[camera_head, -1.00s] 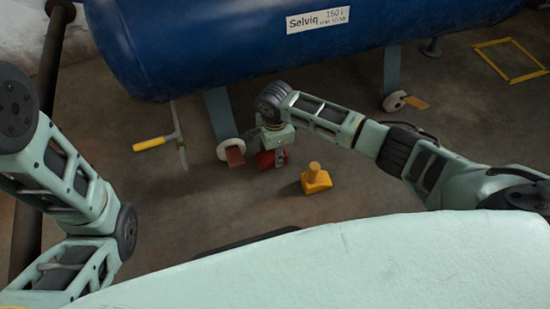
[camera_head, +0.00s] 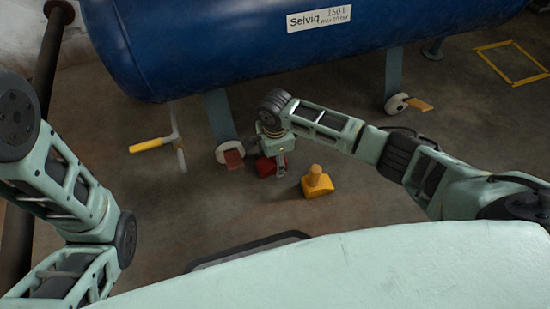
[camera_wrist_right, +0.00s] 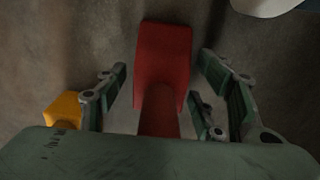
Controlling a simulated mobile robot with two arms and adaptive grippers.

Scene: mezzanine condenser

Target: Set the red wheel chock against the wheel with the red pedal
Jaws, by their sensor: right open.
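The red wheel chock (camera_head: 264,167) stands on the floor under my right gripper (camera_head: 274,160). In the right wrist view the chock (camera_wrist_right: 163,55) has its upright handle between the open fingers of the right gripper (camera_wrist_right: 162,88), with gaps on both sides. The white wheel (camera_head: 222,153) with the red pedal (camera_head: 234,159) is just left of the chock, at the foot of a tank leg. In the head view the gripper hides part of the chock. My left arm shows at the left, but its gripper is out of view.
A yellow chock (camera_head: 317,182) stands to the right of the gripper. Another wheel (camera_head: 396,103) with an orange pedal (camera_head: 419,104) is under the right leg. The blue tank (camera_head: 230,45) overhangs behind.

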